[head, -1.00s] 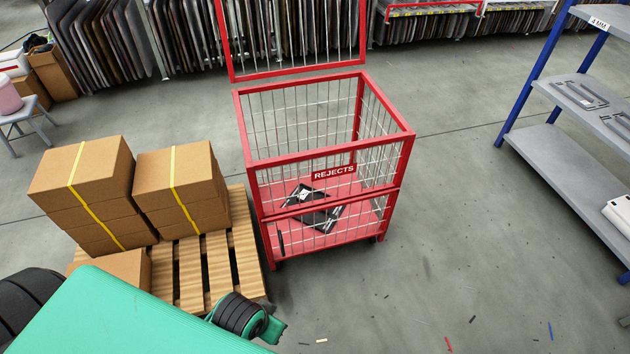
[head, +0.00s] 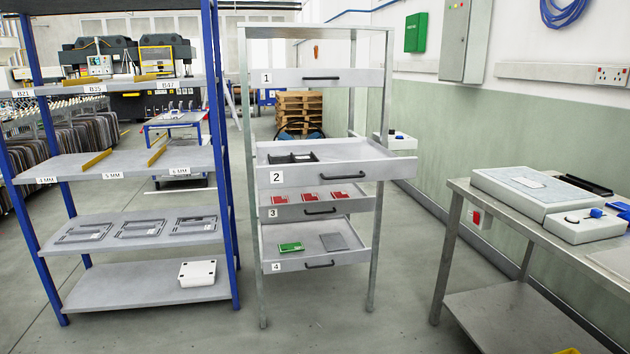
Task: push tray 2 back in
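Tray 2 (head: 355,151) is a grey drawer in a tall metal rack, marked with a "2" label (head: 276,177). It sticks out of the rack towards me, and further to the right than the other trays. A black divided insert (head: 291,158) lies in its left part; the rest of its floor is bare. Its dark bar handle (head: 343,176) is on the front face. Neither of my grippers is in view.
Tray 1 (head: 350,78) is above; tray 3 (head: 350,208) with red pieces and tray 4 (head: 345,253) with a green piece are below. A blue-posted shelf (head: 140,163) stands left, a steel workbench (head: 500,215) right. The floor in front of the rack is clear.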

